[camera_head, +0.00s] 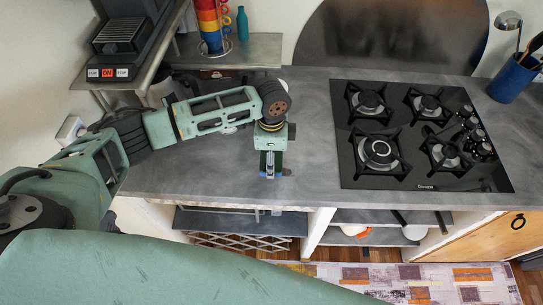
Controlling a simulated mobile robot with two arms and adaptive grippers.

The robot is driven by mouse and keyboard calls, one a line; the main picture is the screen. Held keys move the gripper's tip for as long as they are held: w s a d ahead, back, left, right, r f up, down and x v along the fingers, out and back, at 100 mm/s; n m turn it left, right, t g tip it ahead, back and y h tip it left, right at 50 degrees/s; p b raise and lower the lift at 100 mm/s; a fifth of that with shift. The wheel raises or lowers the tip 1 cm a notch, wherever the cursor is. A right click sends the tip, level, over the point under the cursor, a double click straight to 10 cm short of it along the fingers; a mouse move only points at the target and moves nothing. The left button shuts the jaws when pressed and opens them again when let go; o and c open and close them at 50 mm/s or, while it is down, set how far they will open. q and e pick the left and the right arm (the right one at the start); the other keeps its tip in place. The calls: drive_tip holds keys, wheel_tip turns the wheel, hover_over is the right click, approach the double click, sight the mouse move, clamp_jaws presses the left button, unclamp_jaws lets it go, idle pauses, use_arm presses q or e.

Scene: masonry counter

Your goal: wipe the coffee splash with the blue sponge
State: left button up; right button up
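My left gripper (269,176) points down at the counter, left of the hob and near the counter's front edge. Small blue patches show at its fingers, and a small blue and brownish bit (287,172) shows just to their right at counter level. These may be parts of the blue sponge, mostly hidden by the gripper. I cannot tell whether the fingers are shut on it. No coffee splash can be made out clearly; the brownish tint beside the fingers is too small to tell. My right gripper is not in view.
A black gas hob (420,135) fills the right of the grey counter (310,135). A coffee machine (120,45), stacked coloured cups (210,25) and a teal bottle (242,23) stand at the back left. A blue utensil holder (510,80) stands far right. Counter between gripper and hob is clear.

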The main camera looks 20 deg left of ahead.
use_arm(q)
drive_tip(key=shift+w+a+r, duration=0.1)
drive_tip(key=shift+a+r, duration=0.05)
drive_tip(key=shift+r, duration=1)
drive_tip(key=shift+s+r, duration=0.25)
drive_tip(key=shift+r, duration=0.1)
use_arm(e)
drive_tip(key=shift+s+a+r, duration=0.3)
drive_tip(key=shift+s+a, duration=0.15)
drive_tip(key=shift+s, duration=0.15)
use_arm(q)
drive_tip(key=shift+w+f, duration=0.1)
drive_tip(key=shift+w, duration=0.1)
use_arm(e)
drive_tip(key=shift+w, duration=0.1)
